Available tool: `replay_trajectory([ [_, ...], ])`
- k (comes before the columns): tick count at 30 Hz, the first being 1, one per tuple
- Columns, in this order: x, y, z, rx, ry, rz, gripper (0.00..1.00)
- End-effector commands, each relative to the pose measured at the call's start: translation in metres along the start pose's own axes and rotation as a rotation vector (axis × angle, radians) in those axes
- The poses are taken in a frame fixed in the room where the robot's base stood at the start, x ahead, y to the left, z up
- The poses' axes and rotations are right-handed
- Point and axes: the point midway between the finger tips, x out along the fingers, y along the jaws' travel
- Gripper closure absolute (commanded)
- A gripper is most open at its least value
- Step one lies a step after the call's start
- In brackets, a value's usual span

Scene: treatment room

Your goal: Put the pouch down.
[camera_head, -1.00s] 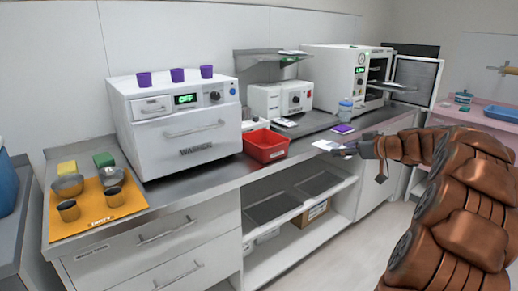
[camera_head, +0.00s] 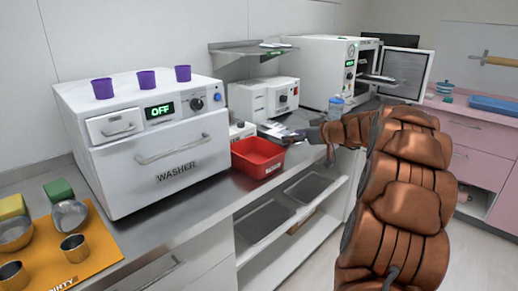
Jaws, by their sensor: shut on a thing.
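My gripper (camera_head: 297,135) reaches in from the right over the metal counter and is shut on a pouch (camera_head: 274,130). The pouch looks pale, white to bluish, and small in view. It is just behind the red bin and in front of the small white machine. My gripper and arm hide part of it. I cannot tell whether the pouch touches the counter.
A red bin (camera_head: 257,157) stands close to the gripper, right of the washer (camera_head: 150,140). An orange mat (camera_head: 95,250) with metal cups and bowls lies at left. Open shelves are below the counter.

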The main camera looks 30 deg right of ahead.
Motion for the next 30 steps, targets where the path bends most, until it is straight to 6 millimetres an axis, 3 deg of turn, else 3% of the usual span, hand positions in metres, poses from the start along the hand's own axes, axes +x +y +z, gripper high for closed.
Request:
replay_trajectory([
  [12,0.066,-0.053,-0.02,-0.003,-0.001,-0.004,0.67],
  [20,0.081,-0.064,-0.024,-0.002,0.0,-0.003,0.67],
  [30,0.096,-0.066,0.008,-0.001,0.0,-0.004,0.67],
])
